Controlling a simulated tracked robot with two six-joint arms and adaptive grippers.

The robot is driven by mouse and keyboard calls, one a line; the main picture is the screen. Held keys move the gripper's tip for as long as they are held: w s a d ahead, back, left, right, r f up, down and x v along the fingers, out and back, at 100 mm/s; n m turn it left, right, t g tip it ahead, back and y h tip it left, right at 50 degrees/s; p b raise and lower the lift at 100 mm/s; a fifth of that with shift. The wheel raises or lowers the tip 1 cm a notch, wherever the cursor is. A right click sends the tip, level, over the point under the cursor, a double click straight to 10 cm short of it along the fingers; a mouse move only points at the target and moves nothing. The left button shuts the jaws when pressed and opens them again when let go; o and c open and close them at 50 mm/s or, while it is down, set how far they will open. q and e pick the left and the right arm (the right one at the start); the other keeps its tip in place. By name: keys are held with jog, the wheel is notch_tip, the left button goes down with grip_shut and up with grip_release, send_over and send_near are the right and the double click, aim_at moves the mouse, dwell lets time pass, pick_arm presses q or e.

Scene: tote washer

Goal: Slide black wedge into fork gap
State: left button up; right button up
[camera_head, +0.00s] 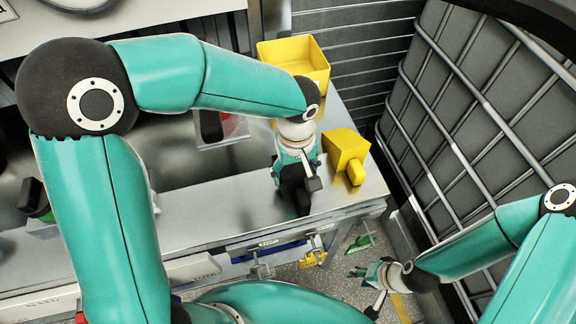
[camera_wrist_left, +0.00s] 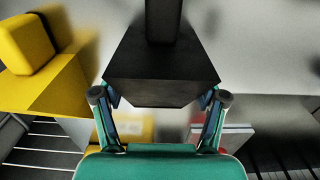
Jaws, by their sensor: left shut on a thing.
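The black wedge (camera_wrist_left: 162,75) fills the top middle of the left wrist view, a dark block with a narrower post. My left gripper (camera_wrist_left: 160,100) is shut on it, a finger at each side. In the head view the wedge (camera_head: 299,196) hangs below my left gripper (camera_head: 297,168), over the steel bench near its front right corner. I cannot make out the fork gap in either view. My right gripper (camera_head: 363,291) is low at the right, off the bench's front, with its fingers apart and nothing between them.
A yellow block with a peg (camera_head: 346,150) stands just right of the left gripper. A yellow bin (camera_head: 300,68) is behind. A fixture with red and black parts (camera_head: 222,128) is left of the gripper. Bare steel bench (camera_head: 205,205) lies left. A barred grey panel (camera_head: 480,110) bounds the right.

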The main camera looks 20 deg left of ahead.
aim_at(296, 171)
pick_arm(q)
jog(key=shift+s+d, duration=0.35)
jog(key=shift+s, duration=0.15)
jog(key=o, duration=1.5)
jog(key=shift+c, duration=0.2)
notch_tip(296, 171, up, 11)
jog(key=shift+w+r, duration=0.1)
jog(key=shift+r, duration=0.35)
jog(key=shift+f, duration=0.1)
